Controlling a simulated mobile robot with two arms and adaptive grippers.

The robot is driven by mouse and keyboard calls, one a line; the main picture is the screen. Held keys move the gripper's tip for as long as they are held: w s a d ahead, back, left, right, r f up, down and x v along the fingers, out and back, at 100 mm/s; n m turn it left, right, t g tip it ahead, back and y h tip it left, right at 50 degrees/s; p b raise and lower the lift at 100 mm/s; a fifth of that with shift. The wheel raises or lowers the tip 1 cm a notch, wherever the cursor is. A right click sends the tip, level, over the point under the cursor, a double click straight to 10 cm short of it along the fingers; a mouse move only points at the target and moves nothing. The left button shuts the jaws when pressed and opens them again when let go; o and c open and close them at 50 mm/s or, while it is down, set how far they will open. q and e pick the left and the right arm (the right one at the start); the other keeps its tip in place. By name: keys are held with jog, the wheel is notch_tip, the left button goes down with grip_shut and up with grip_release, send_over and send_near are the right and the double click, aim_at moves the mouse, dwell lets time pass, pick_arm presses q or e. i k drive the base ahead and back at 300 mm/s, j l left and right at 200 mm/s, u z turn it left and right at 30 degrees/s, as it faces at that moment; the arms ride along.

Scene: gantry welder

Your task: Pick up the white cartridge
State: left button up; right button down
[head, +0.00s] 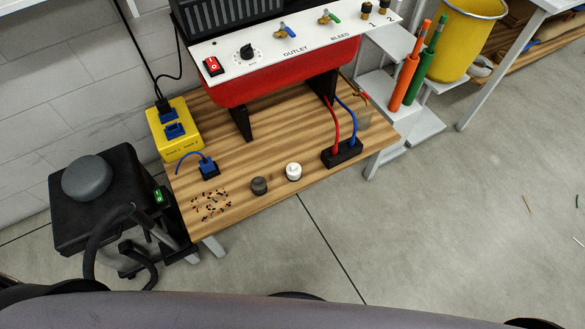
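The white cartridge (293,172) is a small, short white cylinder with a narrower top. It stands upright on the wooden table (240,205), near the table's front edge. A dark grey cartridge of similar size (259,185) stands just to its left, apart from it. The black block (342,154) with a red and a blue cable lies to its right. Neither of my grippers shows in the head view, so their state is hidden.
A red machine with a white control panel (290,45) stands behind on the table. A yellow socket box (174,129), a blue plug (208,168) and scattered small bits (211,205) lie to the left. A black stool-like unit (105,200) stands left. The floor in front is clear.

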aim_at(294, 170)
jog(key=i+l+u, duration=0.2)
jog(key=l, duration=0.7)
jog(key=i+l+u, duration=0.1)
jog(key=l+u, duration=0.15)
jog(key=l, duration=0.65)
jog(key=l+u, duration=0.2)
jog(key=l, duration=0.7)
jog(key=i, duration=0.05)
